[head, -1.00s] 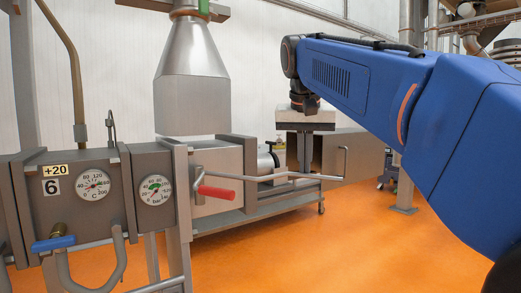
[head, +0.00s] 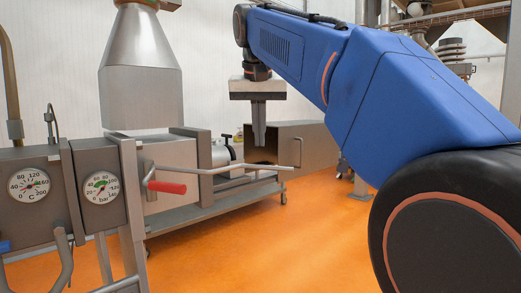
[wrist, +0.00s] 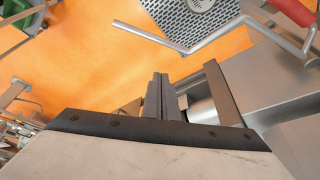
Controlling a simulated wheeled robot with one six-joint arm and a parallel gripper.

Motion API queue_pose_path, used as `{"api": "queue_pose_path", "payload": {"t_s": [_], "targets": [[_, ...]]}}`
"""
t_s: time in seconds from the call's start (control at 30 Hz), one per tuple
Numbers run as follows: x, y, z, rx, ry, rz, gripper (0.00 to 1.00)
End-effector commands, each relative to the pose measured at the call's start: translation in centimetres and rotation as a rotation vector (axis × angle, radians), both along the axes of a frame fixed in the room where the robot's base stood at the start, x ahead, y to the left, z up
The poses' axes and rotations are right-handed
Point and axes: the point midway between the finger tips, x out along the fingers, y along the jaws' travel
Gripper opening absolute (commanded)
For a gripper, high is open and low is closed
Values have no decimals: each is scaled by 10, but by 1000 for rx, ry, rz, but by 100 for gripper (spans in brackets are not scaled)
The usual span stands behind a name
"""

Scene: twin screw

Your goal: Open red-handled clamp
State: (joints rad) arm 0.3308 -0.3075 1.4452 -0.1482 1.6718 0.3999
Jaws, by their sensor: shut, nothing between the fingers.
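The red handle (head: 167,187) of the clamp sits on the front of the grey machine, left of centre in the head view.
Two dials (head: 101,188) sit on the grey panel at the left. A metal hopper (head: 140,75) stands above the machine. An open grey box (head: 290,148) is behind my gripper. The orange floor (head: 250,240) in front is clear.

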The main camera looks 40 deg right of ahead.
Motion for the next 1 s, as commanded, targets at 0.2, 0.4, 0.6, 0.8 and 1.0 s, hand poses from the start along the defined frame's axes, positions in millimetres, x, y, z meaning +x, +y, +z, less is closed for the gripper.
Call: {"api": "queue_pose_path", "payload": {"t_s": [0.2, 0.4, 0.6, 0.8, 1.0], "targets": [[-6, 10, 35, -1, -1, 0, 0], [-9, 15, 50, -1, 0, -1, 0], [-10, 16, 53, 0, 0, -2, 0], [-10, 16, 53, 0, 0, -2, 0], [-10, 15, 53, -1, -1, -2, 0]]}}
